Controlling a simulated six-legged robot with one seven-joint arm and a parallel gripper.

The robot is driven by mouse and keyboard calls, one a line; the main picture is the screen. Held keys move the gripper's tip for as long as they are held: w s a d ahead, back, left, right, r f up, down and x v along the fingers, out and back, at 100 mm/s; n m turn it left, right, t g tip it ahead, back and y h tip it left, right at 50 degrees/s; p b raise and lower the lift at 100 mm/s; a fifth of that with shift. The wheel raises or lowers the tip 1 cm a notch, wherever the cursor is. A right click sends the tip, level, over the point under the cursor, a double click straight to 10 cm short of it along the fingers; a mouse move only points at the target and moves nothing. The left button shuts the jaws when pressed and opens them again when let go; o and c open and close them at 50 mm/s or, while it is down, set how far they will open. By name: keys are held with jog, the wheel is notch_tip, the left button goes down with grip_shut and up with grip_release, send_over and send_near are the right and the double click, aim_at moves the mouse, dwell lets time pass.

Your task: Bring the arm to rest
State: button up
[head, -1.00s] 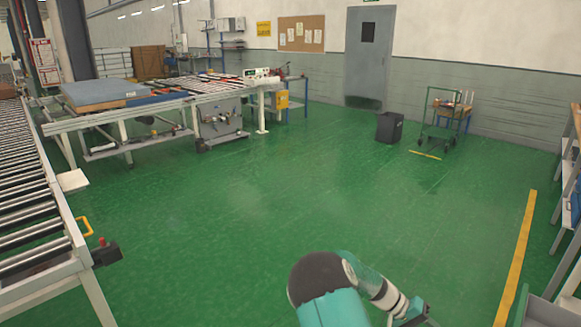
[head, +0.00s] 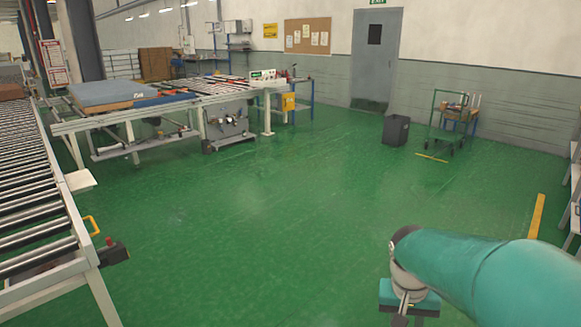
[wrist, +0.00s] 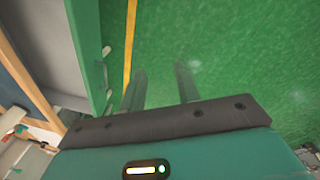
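My teal arm reaches in from the right edge of the head view and bends down at the wrist. My gripper (head: 405,312) hangs low at the bottom of that view, partly cut off by the frame edge. In the wrist view my gripper (wrist: 160,85) shows two grey fingers, apart, with only green floor between them. It holds nothing. A blue-grey mattress (head: 105,95) lies flat on the roller table (head: 75,127) at the back left, far from my gripper.
A roller conveyor (head: 38,190) runs along the left. A black bin (head: 396,130) and a green cart (head: 452,122) stand near the back wall. Grey and wooden furniture (wrist: 28,95) lies left of the fingers in the wrist view. The middle floor is clear.

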jog(key=s+a+r+n+t+y, duration=0.1)
jog(key=s+a+r+n+t, duration=0.2)
jog(key=s+a+r+t, duration=0.2)
jog(key=s+a+r, duration=0.3)
jog(key=s+r, duration=0.1)
jog(key=s, duration=0.3)
jog(key=shift+r+y, duration=0.25)
jog(key=shift+y, duration=0.15)
jog(key=shift+d, duration=0.15)
